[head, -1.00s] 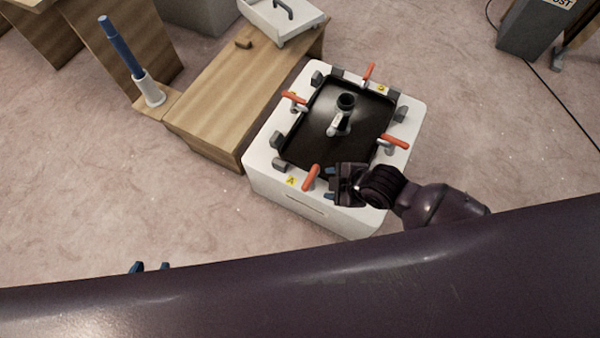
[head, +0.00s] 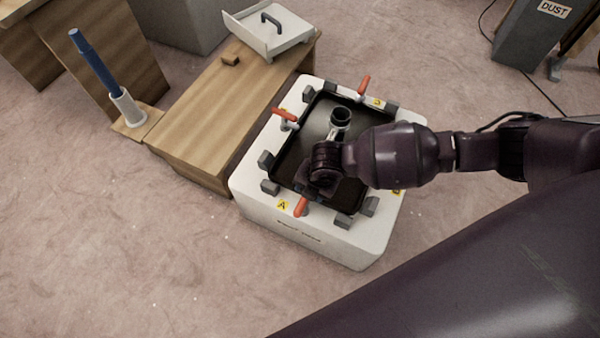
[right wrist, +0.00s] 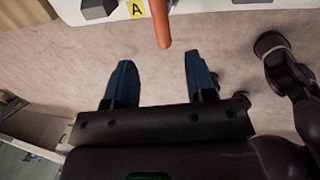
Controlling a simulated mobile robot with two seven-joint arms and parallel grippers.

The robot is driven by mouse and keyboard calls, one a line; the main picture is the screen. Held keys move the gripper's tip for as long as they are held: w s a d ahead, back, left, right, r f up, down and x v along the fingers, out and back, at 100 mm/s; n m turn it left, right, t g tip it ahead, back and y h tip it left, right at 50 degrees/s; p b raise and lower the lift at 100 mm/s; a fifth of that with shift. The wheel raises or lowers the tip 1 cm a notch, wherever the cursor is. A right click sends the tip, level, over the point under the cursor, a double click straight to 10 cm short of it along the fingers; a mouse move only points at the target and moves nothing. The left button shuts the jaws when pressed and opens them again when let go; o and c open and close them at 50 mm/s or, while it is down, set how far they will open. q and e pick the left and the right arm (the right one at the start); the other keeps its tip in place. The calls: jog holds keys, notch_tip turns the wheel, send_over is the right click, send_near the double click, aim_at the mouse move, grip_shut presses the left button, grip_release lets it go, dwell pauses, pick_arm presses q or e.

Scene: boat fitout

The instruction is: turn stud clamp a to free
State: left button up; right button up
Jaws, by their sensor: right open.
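Stud clamp A has an orange handle (head: 301,207) at the near edge of the white box, beside the yellow label A (head: 283,205). Its handle also shows in the right wrist view (right wrist: 163,25), next to the label there. My right gripper (head: 314,193) is over the near part of the dark tray, just behind the clamp handle, and hides the clamp's base. In the right wrist view its two blue fingers (right wrist: 160,62) are apart with nothing between them. The handle's end lies just beyond the fingertips, roughly in line with the gap. My left gripper is not in view.
The white box (head: 250,190) holds a black tray with a dark-mouthed fitting (head: 340,117). Other orange clamp handles (head: 285,115) (head: 363,85) and grey blocks stand around its rim. My right arm covers the right side. A wooden bench (head: 215,110) stands left.

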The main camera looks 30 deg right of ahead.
aim_at(303, 201)
jog(key=f+b, duration=0.1)
jog(key=f, duration=0.2)
jog(key=f+b, duration=0.1)
jog(key=f, duration=0.1)
jog(key=a+f+b, duration=0.1)
jog(key=f, duration=0.2)
jog(key=shift+w+f, duration=0.35)
jog(key=shift+w, duration=0.05)
jog(key=shift+w+a+f+b, duration=0.1)
jog(key=shift+w+f+b, duration=0.2)
jog(key=shift+f+b, duration=0.25)
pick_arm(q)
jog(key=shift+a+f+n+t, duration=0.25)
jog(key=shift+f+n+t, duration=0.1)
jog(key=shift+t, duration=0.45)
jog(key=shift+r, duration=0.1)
pick_arm(e)
jog(key=shift+r, duration=0.1)
jog(key=c, duration=0.9)
